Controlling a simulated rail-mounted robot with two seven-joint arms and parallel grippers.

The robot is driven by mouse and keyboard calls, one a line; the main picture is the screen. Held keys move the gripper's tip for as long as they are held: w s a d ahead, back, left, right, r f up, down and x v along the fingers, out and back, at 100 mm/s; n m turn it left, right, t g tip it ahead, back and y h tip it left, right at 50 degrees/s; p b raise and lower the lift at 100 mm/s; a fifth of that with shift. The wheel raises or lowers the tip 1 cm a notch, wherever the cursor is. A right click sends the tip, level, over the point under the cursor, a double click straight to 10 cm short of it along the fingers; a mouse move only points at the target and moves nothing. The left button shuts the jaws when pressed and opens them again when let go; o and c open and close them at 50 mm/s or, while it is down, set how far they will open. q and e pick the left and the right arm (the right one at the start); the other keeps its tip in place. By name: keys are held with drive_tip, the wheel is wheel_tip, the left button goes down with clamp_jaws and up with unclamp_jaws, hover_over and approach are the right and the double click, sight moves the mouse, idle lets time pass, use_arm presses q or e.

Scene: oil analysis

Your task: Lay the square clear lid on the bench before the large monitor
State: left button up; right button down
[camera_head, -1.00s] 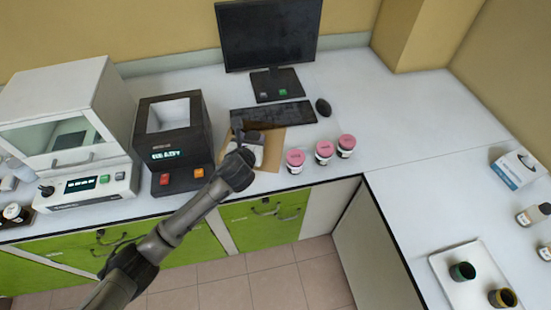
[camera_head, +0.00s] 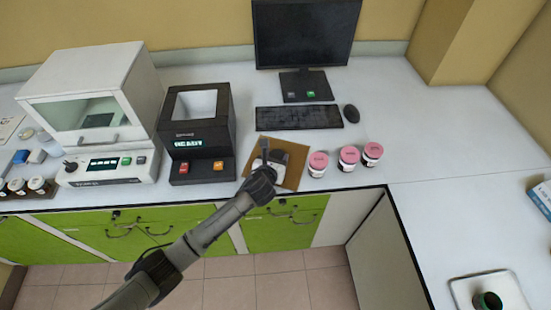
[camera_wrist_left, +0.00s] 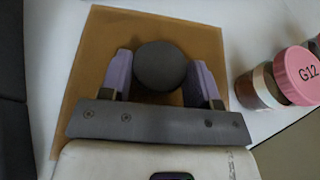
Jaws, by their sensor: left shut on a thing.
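The square lid (camera_head: 300,158) is a see-through amber-brown plate in front of the keyboard, below the large monitor (camera_head: 305,32). In the left wrist view the lid (camera_wrist_left: 108,32) fills the middle, with a dark round knob (camera_wrist_left: 163,66) on it. My left gripper (camera_head: 272,160) is above the lid; its purple fingers (camera_wrist_left: 160,80) are on either side of the knob, shut on it. The lid lies over or just above the white bench top (camera_head: 440,120); I cannot tell whether it touches. My right gripper is not in view.
A keyboard (camera_head: 299,116) and mouse (camera_head: 351,113) are behind the lid. Several pink-capped jars (camera_head: 318,164) stand close to its right. A black instrument (camera_head: 200,135) stands to its left, beside a white balance (camera_head: 100,100). Bench to the right of the mouse is clear.

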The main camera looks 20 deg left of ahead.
use_arm(q)
drive_tip(key=shift+w, duration=0.1)
drive_tip(key=o, duration=1.1)
drive_tip(key=shift+o, duration=0.5)
drive_tip(key=shift+s+r, duration=0.2)
drive_tip(key=p+v, duration=0.3)
drive_tip(key=v, duration=0.8)
drive_tip(key=shift+s+r, duration=0.1)
drive_tip(key=shift+s, duration=0.2)
